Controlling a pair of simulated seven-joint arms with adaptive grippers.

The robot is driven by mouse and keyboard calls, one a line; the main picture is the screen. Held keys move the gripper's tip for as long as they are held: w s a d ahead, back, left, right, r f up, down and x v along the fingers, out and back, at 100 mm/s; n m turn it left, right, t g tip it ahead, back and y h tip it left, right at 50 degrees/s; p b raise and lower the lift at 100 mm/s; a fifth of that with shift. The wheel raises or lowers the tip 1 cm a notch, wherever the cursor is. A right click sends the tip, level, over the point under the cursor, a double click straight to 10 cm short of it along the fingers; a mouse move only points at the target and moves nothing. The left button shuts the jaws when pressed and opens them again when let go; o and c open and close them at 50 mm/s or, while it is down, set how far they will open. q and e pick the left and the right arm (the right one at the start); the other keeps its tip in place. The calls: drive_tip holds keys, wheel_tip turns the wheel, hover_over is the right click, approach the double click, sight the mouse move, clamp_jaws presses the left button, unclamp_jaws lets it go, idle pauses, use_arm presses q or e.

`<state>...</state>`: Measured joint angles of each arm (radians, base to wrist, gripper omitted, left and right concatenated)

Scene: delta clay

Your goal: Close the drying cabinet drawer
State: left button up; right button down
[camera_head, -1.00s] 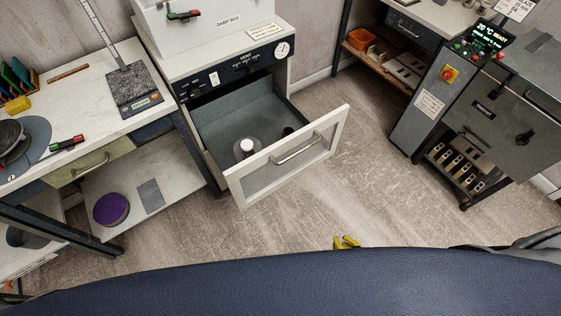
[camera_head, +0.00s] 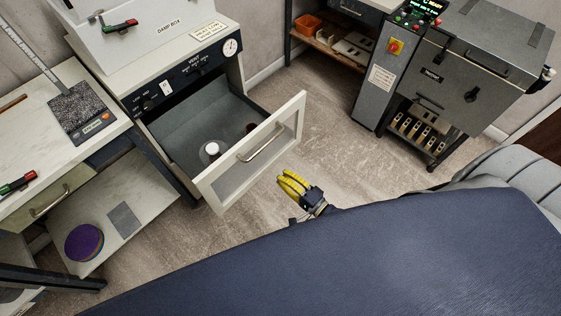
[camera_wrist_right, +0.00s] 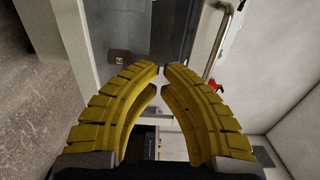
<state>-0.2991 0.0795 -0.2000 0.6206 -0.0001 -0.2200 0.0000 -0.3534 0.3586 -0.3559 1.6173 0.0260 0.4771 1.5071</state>
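The drying cabinet (camera_head: 187,73) has its drawer (camera_head: 292,122) pulled well out. The drawer has a pale front frame, a translucent panel and a metal bar handle (camera_head: 262,142). Inside are a white-topped round item (camera_head: 211,149) and a small dark red item, mostly hidden. My right gripper (camera_head: 281,176), with yellow ridged fingers, is in front of the drawer front, to the right of and below the handle, apart from it. In the right wrist view its fingertips (camera_wrist_right: 162,68) nearly meet with nothing between them; the handle (camera_wrist_right: 221,42) shows beyond them. My left gripper is not in view.
A marble-topped bench (camera_head: 40,130) with a scale stands left of the cabinet. A grey machine (camera_head: 460,75) stands at the right. A damp box (camera_head: 170,28) is on top of the cabinet. Floor (camera_head: 315,135) is clear right of the drawer.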

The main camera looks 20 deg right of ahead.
sight(259, 157)
drive_tip(key=x, duration=1.2)
drive_tip(key=shift+s, duration=0.1)
